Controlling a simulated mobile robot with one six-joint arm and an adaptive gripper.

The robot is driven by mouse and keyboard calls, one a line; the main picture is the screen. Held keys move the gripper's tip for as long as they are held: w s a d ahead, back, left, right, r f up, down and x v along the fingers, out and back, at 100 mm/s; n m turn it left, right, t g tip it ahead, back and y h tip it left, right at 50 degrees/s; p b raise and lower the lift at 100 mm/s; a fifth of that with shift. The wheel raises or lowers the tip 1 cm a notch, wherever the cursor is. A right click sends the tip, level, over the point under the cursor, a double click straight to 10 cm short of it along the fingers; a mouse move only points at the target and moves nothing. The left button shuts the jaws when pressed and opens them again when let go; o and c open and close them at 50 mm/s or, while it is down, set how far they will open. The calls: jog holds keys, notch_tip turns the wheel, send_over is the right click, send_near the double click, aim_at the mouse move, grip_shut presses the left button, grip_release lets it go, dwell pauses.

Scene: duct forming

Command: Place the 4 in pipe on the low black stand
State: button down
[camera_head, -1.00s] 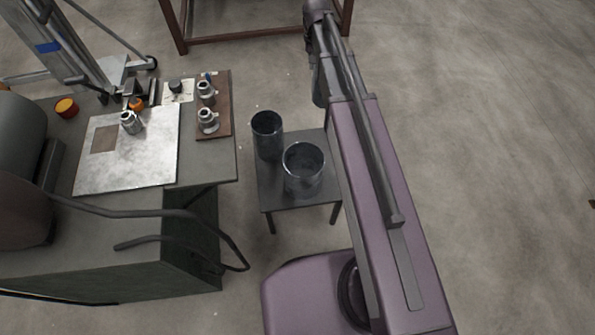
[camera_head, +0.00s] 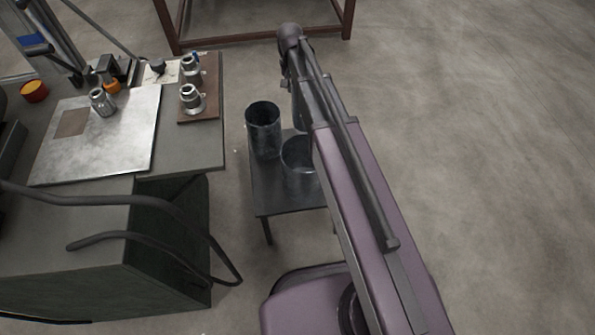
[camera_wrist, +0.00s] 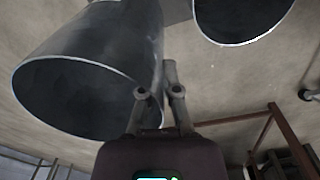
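The low black stand (camera_head: 285,198) holds two dark metal pipes, both upright. The narrower, taller-looking pipe (camera_head: 263,138) is at its back left. The wider pipe (camera_head: 298,160) is to its right, partly covered by my arm. I cannot tell for sure which is the 4 in pipe. In the wrist view one pipe (camera_wrist: 90,75) fills the left with its open end facing the camera; the other pipe (camera_wrist: 240,15) is at the top right. My gripper (camera_wrist: 165,70) is at the near pipe's right wall. Its tips are unclear, so I cannot tell if it grips. The head view hides the gripper.
A workbench (camera_head: 195,150) stands left of the stand, with a metal plate (camera_head: 105,145), steel fittings (camera_head: 190,97) and an orange-red round container (camera_head: 34,91). Curved black bars (camera_head: 170,210) stick out at its front. A reddish frame (camera_head: 265,38) is behind. Floor at right is clear.

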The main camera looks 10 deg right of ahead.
aim_at(298, 121)
jog(key=shift+a+f+b, duration=0.35)
jog(key=shift+f+b, duration=0.15)
jog(key=shift+f, duration=0.25)
jog(key=shift+a+f+b, duration=0.3)
jog(key=shift+f+b, duration=0.2)
jog(key=shift+f, duration=0.35)
notch_tip(298, 121, down, 6)
jog(key=b, duration=0.6)
jog(key=shift+f, duration=0.1)
jog(key=shift+f+b, duration=1.85)
jog(key=shift+b, duration=0.15)
jog(key=shift+f, duration=0.1)
jog(key=c, duration=0.8)
grip_release()
